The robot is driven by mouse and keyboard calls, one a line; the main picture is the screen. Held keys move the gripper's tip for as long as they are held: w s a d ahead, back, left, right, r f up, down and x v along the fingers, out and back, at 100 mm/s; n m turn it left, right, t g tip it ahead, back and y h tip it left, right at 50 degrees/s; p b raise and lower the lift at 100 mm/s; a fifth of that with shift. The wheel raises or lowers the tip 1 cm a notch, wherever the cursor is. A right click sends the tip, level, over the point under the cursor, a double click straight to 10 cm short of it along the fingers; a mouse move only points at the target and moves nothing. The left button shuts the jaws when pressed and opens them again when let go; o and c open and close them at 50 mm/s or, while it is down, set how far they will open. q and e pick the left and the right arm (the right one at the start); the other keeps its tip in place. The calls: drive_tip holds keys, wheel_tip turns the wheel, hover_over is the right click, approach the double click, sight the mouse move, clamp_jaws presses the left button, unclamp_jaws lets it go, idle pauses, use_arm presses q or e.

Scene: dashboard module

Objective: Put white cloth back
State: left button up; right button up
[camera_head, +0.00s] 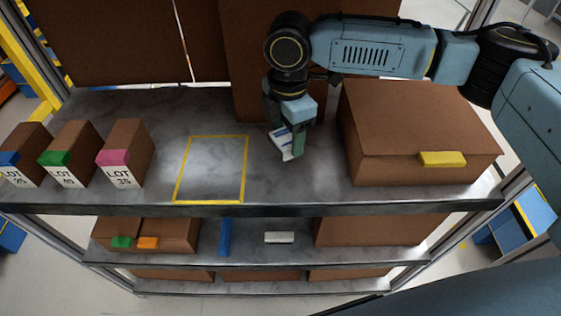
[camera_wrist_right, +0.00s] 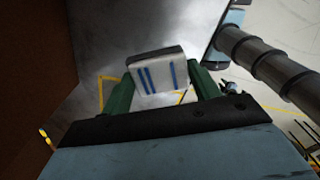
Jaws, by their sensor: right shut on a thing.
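The white cloth (camera_head: 286,142) is a small folded block with blue stripes; it also shows in the right wrist view (camera_wrist_right: 157,74). My right gripper (camera_head: 290,135) is shut on it, with a green finger on each side in the wrist view (camera_wrist_right: 162,88). It holds the cloth over the top shelf (camera_head: 270,186), to the right of a yellow taped rectangle (camera_head: 245,165). I cannot tell whether the cloth touches the shelf. The inside of the rectangle is bare. My left gripper is not in view.
Several small boxes with coloured labels (camera_head: 124,152) stand at the left. A large brown box (camera_head: 420,130) with a yellow block (camera_head: 442,159) stands at the right. Tall brown boxes (camera_head: 250,70) stand behind. A white block (camera_head: 279,238) and a blue item (camera_head: 225,237) lie on the shelf below.

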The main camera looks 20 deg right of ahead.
drive_tip(key=n, duration=0.1)
drive_tip(key=r+n, duration=0.1)
drive_tip(key=shift+w+a+n+p, duration=0.1)
drive_tip(key=shift+a+n+p, duration=0.2)
drive_tip(key=n, duration=0.2)
drive_tip(key=n+p, duration=0.1)
drive_tip(key=n, duration=0.1)
drive_tip(key=shift+w+a+r, duration=0.25)
drive_tip(key=shift+r, duration=0.1)
drive_tip(key=shift+r+n+p, duration=0.2)
drive_tip(key=shift+n+p, duration=0.15)
drive_tip(key=shift+n, duration=0.65)
drive_tip(key=n, duration=0.3)
drive_tip(key=shift+w+r+p, duration=0.15)
drive_tip(key=shift+r+p, duration=0.05)
drive_tip(key=shift+p, duration=0.2)
drive_tip(key=shift+f+n, duration=0.15)
drive_tip(key=shift+n, duration=0.15)
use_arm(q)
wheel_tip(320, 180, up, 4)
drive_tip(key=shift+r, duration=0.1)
use_arm(e)
wheel_tip(320, 180, down, 10)
drive_tip(key=shift+r, duration=0.15)
